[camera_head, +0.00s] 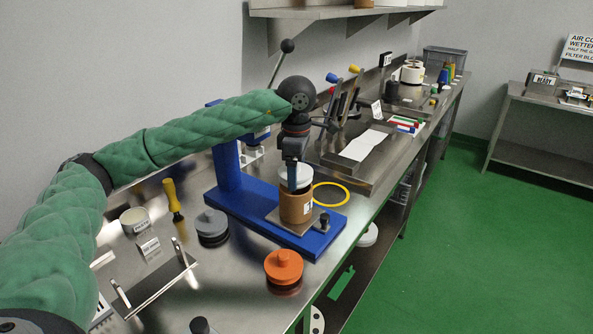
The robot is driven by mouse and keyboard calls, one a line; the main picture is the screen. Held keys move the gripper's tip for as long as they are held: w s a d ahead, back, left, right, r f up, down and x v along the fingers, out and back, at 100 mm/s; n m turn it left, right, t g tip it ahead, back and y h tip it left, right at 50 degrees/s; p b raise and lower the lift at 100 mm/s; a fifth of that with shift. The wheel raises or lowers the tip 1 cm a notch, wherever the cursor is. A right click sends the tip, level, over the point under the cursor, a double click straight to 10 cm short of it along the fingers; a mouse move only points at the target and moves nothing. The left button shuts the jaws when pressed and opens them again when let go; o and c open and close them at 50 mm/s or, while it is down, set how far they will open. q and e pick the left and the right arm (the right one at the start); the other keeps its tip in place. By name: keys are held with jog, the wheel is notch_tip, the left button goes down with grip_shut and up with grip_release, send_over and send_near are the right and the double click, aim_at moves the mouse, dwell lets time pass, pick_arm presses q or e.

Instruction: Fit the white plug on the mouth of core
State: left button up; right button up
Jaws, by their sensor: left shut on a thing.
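The core (297,208) is a brown cylinder with a small white label. It stands upright on a metal plate of the blue press-like stand (233,180). The white plug (305,178) is a pale disc at the top of the core, over its mouth. My left gripper (292,181) points down from above and is shut on the white plug. Its fingers cover the middle of the plug. I cannot tell whether the plug is seated or just above the rim. The core's mouth is hidden. My right gripper is not in view.
An orange knobbed plug (284,266) and a grey one (212,226) stand on the steel bench near the stand. A yellow-handled tool (173,197), a round tin (135,220) and a yellow ring (331,194) are close by. Bare bench shows left of the orange plug.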

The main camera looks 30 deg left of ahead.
pick_arm(q)
jog(key=shift+b, duration=0.35)
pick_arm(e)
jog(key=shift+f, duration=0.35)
pick_arm(q)
jog(key=shift+f+b, duration=0.8)
jog(key=shift+f, duration=0.2)
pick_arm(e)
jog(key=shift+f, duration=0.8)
pick_arm(q)
jog(key=o, duration=0.9)
jog(key=shift+o, duration=0.2)
notch_tip(320, 180, up, 8)
jog(key=shift+f+b, duration=0.1)
jog(key=shift+b, duration=0.7)
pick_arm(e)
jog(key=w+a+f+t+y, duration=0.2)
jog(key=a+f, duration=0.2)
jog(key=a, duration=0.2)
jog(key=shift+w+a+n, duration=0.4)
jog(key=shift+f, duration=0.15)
